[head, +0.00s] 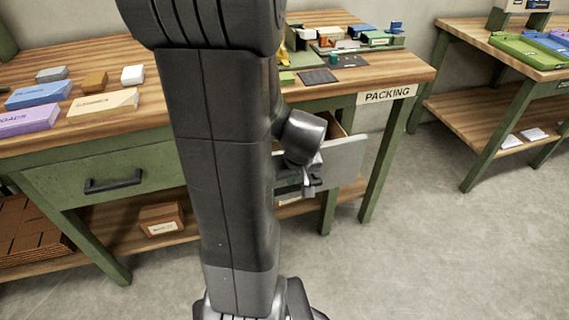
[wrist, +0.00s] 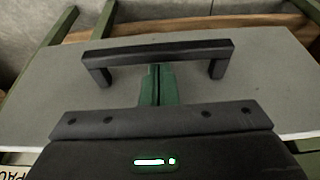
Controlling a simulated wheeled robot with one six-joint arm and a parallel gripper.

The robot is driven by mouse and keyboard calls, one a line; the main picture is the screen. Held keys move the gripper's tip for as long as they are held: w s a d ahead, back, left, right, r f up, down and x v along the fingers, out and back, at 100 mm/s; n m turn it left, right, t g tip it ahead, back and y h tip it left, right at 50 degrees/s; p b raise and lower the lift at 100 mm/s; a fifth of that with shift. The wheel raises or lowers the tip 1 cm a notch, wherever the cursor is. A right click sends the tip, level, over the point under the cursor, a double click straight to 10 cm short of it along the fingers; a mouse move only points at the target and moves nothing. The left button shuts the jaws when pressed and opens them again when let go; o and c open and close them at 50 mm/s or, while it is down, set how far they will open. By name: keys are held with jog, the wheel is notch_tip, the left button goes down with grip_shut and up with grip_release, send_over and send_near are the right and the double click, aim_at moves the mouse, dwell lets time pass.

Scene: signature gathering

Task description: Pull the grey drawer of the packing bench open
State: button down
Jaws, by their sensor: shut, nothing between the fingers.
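The grey drawer (head: 347,158) of the packing bench stands partly out, with its wooden inside showing behind its front in the head view. The drawer front (wrist: 270,75) fills much of the wrist view, and its black bar handle (wrist: 190,50) runs across it. My gripper (head: 312,182) is at the drawer front, partly hidden by my arm in the head view. In the wrist view my gripper's green fingers (wrist: 157,70) are shut together with nothing between them. Their tips meet the lower edge of the handle bar near its middle. I cannot tell whether they reach behind the bar.
The packing bench top (head: 395,72) holds parts and trays at the back. Another green drawer (head: 120,175) with a black handle is shut at the left. A cardboard box (head: 160,220) sits on the lower shelf. The floor (head: 430,240) at the right is clear.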

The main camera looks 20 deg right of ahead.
jog(key=s+b, duration=0.2)
jog(key=s, duration=0.9)
jog(key=shift+d, duration=0.2)
jog(key=shift+s, duration=0.1)
